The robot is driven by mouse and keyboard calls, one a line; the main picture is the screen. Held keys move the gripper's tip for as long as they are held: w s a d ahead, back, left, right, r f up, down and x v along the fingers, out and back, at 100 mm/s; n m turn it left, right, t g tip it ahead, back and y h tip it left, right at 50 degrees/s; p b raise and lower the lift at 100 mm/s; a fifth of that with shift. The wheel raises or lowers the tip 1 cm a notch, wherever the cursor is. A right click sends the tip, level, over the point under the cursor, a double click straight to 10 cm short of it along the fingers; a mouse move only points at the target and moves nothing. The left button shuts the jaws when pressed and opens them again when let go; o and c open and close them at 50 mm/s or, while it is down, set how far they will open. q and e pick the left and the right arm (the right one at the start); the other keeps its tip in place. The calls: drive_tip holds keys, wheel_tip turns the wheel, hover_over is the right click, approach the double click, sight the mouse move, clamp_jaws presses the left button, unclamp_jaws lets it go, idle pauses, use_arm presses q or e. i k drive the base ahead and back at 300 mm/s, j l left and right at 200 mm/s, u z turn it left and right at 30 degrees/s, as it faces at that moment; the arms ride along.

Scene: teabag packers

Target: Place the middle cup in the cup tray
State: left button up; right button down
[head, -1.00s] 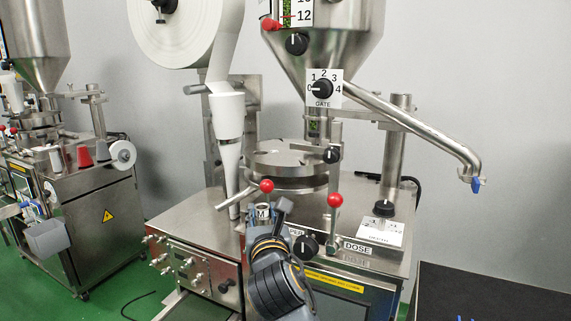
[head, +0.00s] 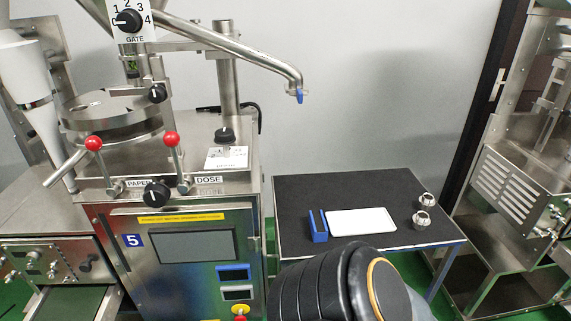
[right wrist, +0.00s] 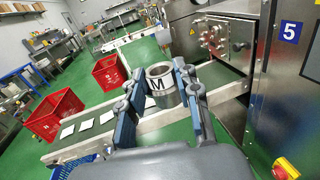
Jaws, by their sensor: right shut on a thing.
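A metal cup marked M (right wrist: 160,88) is in the right wrist view. My right gripper (right wrist: 166,72) is shut on it, one finger on each side, and holds it upright above the belt and floor. In the head view only my dark right arm shows at the bottom; the gripper and held cup are out of that view. A flat white tray (head: 361,222) lies on the black-topped table and looks empty; I cannot tell for sure that it is the cup tray. Two small metal cups (head: 427,200) (head: 421,219) stand right of it. My left gripper is not in view.
A blue holder (head: 318,226) stands left of the white tray on the black table (head: 300,190). The packing machine (head: 180,220) numbered 5 is left of the table. A conveyor (right wrist: 215,96) with white packets and red crates (right wrist: 110,72) show in the right wrist view.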

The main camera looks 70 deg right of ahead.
sight(374, 220)
drive_tip(key=i+l+z, duration=0.2)
drive_tip(key=i, duration=0.4)
drive_tip(key=z, duration=2.2)
